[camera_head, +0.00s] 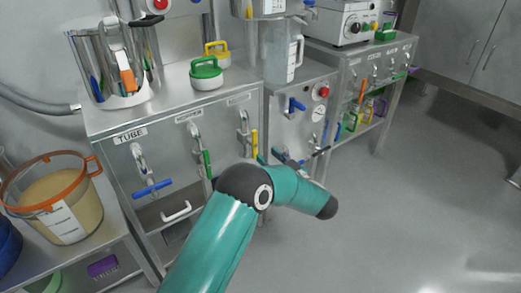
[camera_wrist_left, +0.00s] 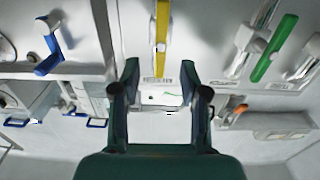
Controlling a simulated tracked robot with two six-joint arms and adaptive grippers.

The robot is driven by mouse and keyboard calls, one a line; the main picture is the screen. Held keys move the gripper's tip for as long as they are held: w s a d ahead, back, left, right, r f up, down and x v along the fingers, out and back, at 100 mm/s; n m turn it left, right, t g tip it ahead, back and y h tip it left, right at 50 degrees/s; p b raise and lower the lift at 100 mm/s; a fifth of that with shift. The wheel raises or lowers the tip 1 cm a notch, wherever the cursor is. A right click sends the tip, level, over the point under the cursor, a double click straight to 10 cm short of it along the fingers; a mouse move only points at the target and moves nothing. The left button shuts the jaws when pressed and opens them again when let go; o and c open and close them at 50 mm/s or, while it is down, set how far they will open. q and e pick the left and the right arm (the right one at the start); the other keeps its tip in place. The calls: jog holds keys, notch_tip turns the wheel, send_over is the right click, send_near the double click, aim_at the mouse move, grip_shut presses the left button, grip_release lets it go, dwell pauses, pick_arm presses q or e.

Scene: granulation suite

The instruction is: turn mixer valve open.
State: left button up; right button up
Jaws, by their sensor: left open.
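Several pipe valves with coloured lever handles sit on steel cabinet fronts. Only the label TUBE is readable, so I cannot tell which is the mixer valve. The yellow-handled valve (camera_head: 254,142) has its lever hanging down. In the left wrist view the yellow lever (camera_wrist_left: 162,40) stands straight ahead, beyond and apart from my fingertips. My left gripper (camera_wrist_left: 160,84) is open and empty. In the head view my teal arm mostly hides it, in front of the cabinets. A green lever (camera_head: 206,163) hangs down; a blue lever (camera_head: 153,188) under TUBE lies crosswise. My right gripper is out of view.
A blue-handled valve (camera_head: 297,104) sits near a red button (camera_head: 324,92) and a gauge. A tub with an orange rim (camera_head: 70,218) stands at left. The grey floor (camera_head: 420,190) at right is clear.

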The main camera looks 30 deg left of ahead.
pick_arm(q)
jog(key=v, duration=0.4)
jog(key=shift+d, duration=0.1)
dwell(0.3)
